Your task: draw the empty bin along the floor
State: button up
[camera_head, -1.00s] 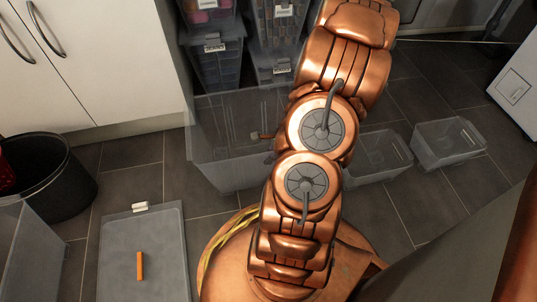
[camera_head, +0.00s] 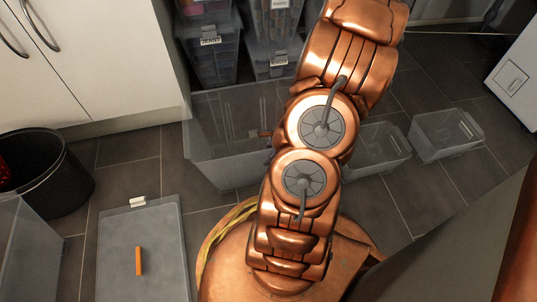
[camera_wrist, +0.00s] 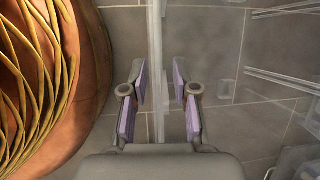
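The empty bin (camera_head: 228,150) is a large clear open box on the floor, left of my arm in the head view. My arm hides its right part. In the wrist view, a clear upright wall (camera_wrist: 154,40), which looks like the bin's, runs between the fingers of my gripper (camera_wrist: 160,82). The gripper is open, with one purple-padded finger on each side of the wall and a visible gap to both. In the head view my gripper is mostly hidden behind the arm.
Stacked labelled boxes (camera_head: 212,62) stand behind the bin, by a white cabinet (camera_head: 95,60). Two smaller clear bins (camera_head: 450,145) (camera_head: 378,165) stand right of my arm. A black basket (camera_head: 60,185) and a lid with an orange strip (camera_head: 160,225) lie left. Tiled floor shows between them.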

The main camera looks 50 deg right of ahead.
dwell(0.3)
jog(key=shift+v, duration=6)
jog(key=w+a+r+n+g+p, duration=0.1)
jog(key=a+r+n+p, duration=0.3)
jog(key=a+r+p, duration=0.5)
jog(key=w+a+r+n+g+y+p, duration=0.1)
jog(key=a+r+n+p, duration=0.25)
jog(key=r+p, duration=0.65)
jog(key=w+a+r+n+g+p, duration=0.1)
jog(key=a+r+n+p, duration=0.45)
jog(key=r, duration=0.75)
jog(key=s+a+r+n+g+h+p, duration=0.1)
jog(key=s+a+r+n+p, duration=0.1)
jog(key=r+p, duration=0.5)
jog(key=s+a+r+n+h+p, duration=0.1)
jog(key=s+a+r+n+p, duration=0.2)
jog(key=r, duration=0.9)
jog(key=s+a+r+n+g+h+p, duration=0.1)
jog(key=s+a+r+n+p, duration=0.2)
jog(key=r+n+p, duration=0.4)
jog(key=shift+s+a+r+g+h+p, duration=0.15)
jog(key=shift+s+r+p, duration=0.1)
jog(key=shift+r+p, duration=0.5)
jog(key=shift+s+a+r+g+h+p, duration=0.1)
jog(key=shift+s+r+p, duration=0.25)
jog(key=shift+p, duration=0.65)
jog(key=shift+s+r+g+h+p, duration=0.1)
jog(key=shift+s+r+h+p, duration=0.05)
jog(key=shift+r+p, duration=0.65)
